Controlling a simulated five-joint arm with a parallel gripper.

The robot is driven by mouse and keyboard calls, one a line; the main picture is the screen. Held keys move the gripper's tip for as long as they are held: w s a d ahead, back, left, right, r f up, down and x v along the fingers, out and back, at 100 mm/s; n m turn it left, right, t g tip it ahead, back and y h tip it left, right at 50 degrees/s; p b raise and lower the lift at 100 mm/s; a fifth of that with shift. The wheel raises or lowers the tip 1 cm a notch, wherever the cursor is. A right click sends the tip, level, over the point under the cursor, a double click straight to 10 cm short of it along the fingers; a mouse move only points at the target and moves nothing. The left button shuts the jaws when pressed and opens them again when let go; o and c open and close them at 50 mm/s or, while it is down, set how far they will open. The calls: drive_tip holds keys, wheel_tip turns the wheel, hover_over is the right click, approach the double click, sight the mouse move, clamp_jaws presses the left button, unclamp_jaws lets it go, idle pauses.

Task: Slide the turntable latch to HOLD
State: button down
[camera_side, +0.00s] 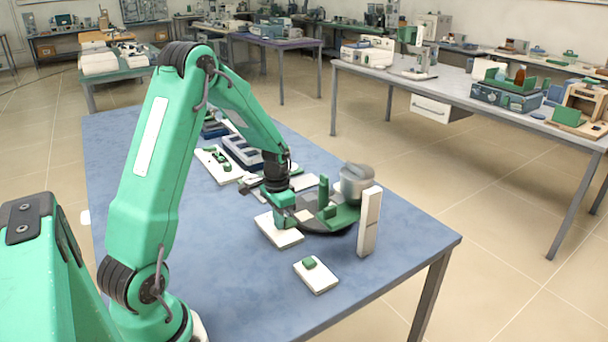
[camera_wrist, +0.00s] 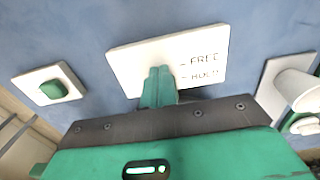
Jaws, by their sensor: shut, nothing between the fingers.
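The latch plate (camera_wrist: 130,62) is a white plate with the words FREE and HOLD and a short mark beside each. It also shows in the side view (camera_side: 278,235), at the front left of the turntable (camera_side: 325,228). My gripper (camera_wrist: 160,72) has its green fingers together over the near edge and middle of the plate, left of the labels. In the side view my gripper (camera_side: 285,219) is low over that plate. I cannot make out the latch knob apart from the green fingers, nor whether they touch it.
A small white plate with a green button (camera_side: 309,262) lies in front. A white post (camera_side: 369,222) and a grey cylinder (camera_side: 357,183) stand at the turntable's right. A tray with pale slots (camera_side: 243,153) lies behind. The blue table's front is clear.

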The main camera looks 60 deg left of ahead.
drive_tip(key=shift+s, duration=0.25)
idle(0.4)
drive_tip(key=shift+r, duration=0.1)
wheel_tip(320, 180, up, 7)
idle(1.2)
drive_tip(key=s+d+r+t, duration=0.2)
drive_tip(key=s+d+r, duration=0.2)
drive_tip(key=d+r, duration=0.6)
drive_tip(key=s+d+r+t, duration=0.3)
drive_tip(key=s+d+r, duration=0.2)
drive_tip(key=s+d, duration=0.5)
drive_tip(key=shift+t, duration=0.3)
